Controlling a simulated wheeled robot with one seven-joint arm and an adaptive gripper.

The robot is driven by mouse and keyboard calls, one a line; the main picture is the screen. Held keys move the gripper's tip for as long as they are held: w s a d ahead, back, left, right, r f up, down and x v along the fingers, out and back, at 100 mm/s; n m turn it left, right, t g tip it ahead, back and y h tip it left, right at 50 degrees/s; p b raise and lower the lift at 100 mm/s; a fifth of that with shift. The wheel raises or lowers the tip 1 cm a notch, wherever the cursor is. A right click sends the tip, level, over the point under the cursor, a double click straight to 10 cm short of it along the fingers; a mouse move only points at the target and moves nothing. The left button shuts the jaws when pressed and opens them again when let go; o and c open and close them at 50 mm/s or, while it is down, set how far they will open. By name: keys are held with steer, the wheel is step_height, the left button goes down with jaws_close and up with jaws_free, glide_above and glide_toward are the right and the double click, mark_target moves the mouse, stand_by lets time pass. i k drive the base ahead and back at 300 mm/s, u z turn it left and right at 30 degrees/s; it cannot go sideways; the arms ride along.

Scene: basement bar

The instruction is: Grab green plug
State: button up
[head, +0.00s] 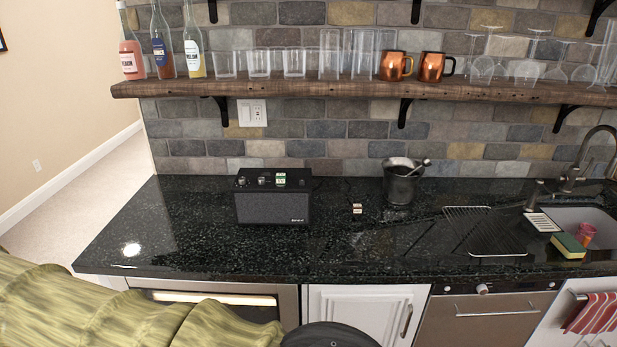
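A small green and white item (280,179) is at the top right of the black speaker box (272,207) on the counter. It is the only small green piece that could be the plug, but it is too small to tell whether it is one. A small pale item with dark marks (357,208) lies on the counter to the right of the speaker. My gripper is not in view, so its state and distance from these things do not show.
The dark stone counter (170,225) is clear left of the speaker. A metal bucket (398,182), a wire rack (484,232), a sponge (568,246) and a sink (590,222) are to the right. A wooden shelf (330,90) with bottles and glasses hangs above.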

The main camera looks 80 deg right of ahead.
mark_target(280, 179)
steer(key=z, duration=1.55)
